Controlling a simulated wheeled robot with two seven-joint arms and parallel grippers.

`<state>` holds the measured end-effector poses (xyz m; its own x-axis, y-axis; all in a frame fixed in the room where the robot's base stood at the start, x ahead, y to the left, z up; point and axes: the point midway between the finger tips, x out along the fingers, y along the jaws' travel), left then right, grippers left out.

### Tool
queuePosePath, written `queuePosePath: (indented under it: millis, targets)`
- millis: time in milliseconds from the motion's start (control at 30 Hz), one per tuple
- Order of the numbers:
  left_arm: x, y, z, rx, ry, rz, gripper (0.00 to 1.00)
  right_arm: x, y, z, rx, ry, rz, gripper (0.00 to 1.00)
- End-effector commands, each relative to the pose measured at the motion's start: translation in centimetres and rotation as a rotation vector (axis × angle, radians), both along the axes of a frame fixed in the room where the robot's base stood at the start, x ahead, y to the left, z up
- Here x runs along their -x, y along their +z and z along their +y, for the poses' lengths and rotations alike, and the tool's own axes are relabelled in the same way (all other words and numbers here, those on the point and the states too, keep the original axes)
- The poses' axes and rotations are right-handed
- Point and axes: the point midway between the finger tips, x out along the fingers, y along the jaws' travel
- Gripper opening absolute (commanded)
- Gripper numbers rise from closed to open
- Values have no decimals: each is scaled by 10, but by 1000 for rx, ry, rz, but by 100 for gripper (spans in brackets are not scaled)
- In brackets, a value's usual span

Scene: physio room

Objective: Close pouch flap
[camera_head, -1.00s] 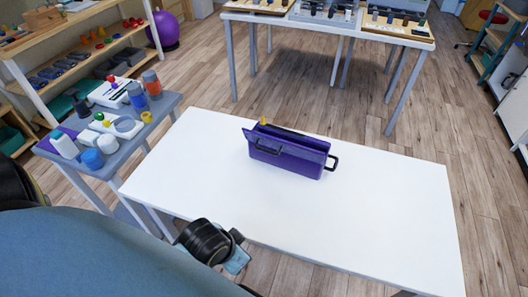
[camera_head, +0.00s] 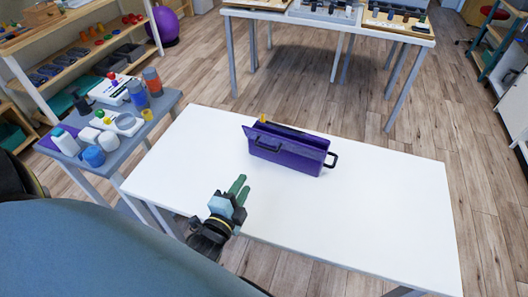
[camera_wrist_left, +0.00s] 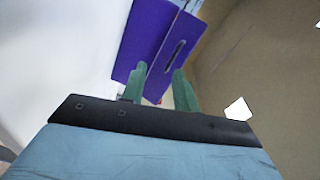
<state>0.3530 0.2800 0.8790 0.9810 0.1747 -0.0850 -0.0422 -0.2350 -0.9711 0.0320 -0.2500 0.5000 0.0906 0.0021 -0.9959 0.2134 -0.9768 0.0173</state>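The purple pouch (camera_head: 285,157) stands on the white table (camera_head: 350,220), right of and beyond my left gripper. It has a black handle on its front and another at its right end. Its top looks open, with the long front panel tilted outward. A small yellow piece shows at its upper left corner. My left gripper (camera_head: 239,187) is over the table's near edge, its two green fingers apart and empty, pointing toward the pouch. In the left wrist view the pouch (camera_wrist_left: 150,40) lies beyond the fingers (camera_wrist_left: 155,88). My right gripper is not visible.
A grey side table (camera_head: 80,168) at the left holds bottles, cups and a white box. A shelf stands behind it. Another table (camera_head: 320,25) with trays is at the back. The white table is clear around the pouch.

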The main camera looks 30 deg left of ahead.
Motion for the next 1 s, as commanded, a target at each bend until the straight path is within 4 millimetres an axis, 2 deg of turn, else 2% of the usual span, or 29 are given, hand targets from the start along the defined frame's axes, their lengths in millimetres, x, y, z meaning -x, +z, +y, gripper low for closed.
queuePosePath:
  millis: [133, 367, 467, 800, 1000]
  targets:
    - [7, 3, -7, -165, -21, -100, 30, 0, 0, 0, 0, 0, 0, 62]
    - [7, 8, -12, -261, -30, -164, 30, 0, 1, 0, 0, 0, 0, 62]
    - [-4, 10, -10, -264, -32, -167, 30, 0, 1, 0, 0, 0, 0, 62]
    - [-73, 19, 0, -260, -32, -167, 30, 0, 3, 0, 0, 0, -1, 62]
    - [-105, 21, 4, -259, -31, -165, 30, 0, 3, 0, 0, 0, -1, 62]
